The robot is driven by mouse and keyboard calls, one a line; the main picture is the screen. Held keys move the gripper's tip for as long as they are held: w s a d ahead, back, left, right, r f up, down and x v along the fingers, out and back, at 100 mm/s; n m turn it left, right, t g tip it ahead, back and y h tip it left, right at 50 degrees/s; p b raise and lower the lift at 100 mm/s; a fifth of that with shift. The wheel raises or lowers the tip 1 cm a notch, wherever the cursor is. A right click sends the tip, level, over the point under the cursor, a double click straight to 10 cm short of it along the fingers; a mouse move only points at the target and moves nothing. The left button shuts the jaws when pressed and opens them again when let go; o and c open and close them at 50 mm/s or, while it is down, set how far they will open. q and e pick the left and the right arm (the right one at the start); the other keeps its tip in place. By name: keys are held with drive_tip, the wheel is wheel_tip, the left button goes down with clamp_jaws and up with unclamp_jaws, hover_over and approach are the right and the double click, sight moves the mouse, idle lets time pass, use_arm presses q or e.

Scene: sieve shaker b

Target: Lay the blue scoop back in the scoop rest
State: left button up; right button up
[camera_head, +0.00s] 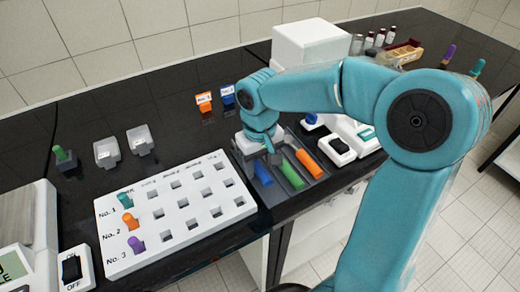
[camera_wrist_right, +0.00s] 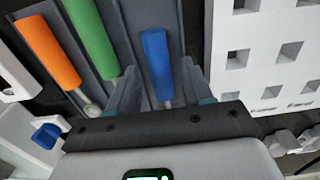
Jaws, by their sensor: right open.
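The blue scoop (camera_head: 262,174) lies in the leftmost channel of the grey scoop rest (camera_head: 321,170), its handle toward the front edge. A green scoop (camera_head: 292,175) and an orange scoop (camera_head: 309,165) lie in the channels to its right. My right gripper (camera_head: 262,157) is low over the back of the blue scoop. In the right wrist view, the open fingers (camera_wrist_right: 160,88) stand either side of the blue scoop (camera_wrist_right: 157,62), near the metal end of its handle. I cannot tell whether they touch it. My left gripper is not in view.
A white slotted rack (camera_head: 165,245) with coloured pegs stands just left of the scoop rest. A white switch box (camera_head: 338,151) stands close on the right. A white block (camera_head: 310,42) is behind.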

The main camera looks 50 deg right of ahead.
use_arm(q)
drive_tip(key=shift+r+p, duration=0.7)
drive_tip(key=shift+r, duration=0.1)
use_arm(e)
wheel_tip(320, 180, up, 12)
drive_tip(key=shift+f, duration=0.2)
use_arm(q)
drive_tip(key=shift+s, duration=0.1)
